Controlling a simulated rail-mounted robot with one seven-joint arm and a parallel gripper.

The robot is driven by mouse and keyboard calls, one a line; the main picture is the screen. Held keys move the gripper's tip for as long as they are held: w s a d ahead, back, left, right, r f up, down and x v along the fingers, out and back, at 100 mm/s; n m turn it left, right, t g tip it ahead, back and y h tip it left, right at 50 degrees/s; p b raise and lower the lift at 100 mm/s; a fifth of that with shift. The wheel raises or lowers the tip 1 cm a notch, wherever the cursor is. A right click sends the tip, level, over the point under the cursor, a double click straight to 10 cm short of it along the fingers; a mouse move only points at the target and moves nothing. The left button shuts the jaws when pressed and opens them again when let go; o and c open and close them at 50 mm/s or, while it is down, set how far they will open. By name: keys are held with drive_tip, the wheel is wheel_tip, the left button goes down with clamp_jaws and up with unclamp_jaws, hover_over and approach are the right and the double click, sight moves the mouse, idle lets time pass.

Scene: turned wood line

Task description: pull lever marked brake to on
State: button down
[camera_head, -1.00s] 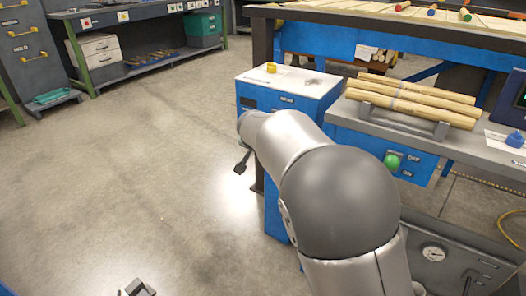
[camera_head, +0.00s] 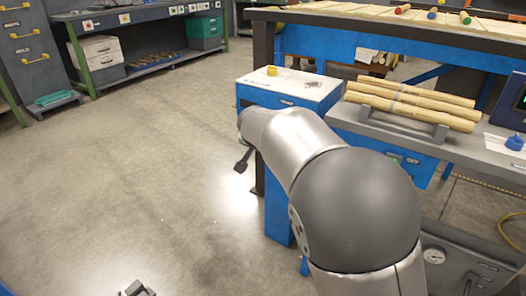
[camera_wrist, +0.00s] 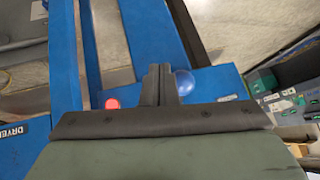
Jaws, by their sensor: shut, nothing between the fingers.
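In the wrist view my gripper (camera_wrist: 160,70) is shut and empty, its two dark fingers together over a blue panel. A blue ball (camera_wrist: 184,82) shows just right of the fingers and a red knob (camera_wrist: 112,103) to their left. I cannot tell whether the fingers touch either one. No label reading brake is legible, so I cannot tell which is the brake lever. In the head view my arm covers the front of the blue cabinet (camera_head: 276,212). A small dark piece (camera_head: 243,160) shows beside my wrist; I cannot tell what it is.
A yellow knob (camera_head: 271,71) sits on the blue cabinet's white top. Wooden rods (camera_head: 420,98) lie in a cradle on the grey bench to the right, with a blue knob (camera_head: 515,142) beyond. The wrist view shows a dryer label (camera_wrist: 12,132). Floor at left is open.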

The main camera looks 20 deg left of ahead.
drive_tip(key=s+d+r, duration=0.1)
drive_tip(key=s+r, duration=0.3)
drive_tip(key=s, duration=0.7)
drive_tip(key=shift+s+d+p, duration=0.2)
drive_tip(key=shift+d+p, duration=0.1)
drive_tip(key=shift+p, duration=0.15)
drive_tip(key=shift+r, duration=0.1)
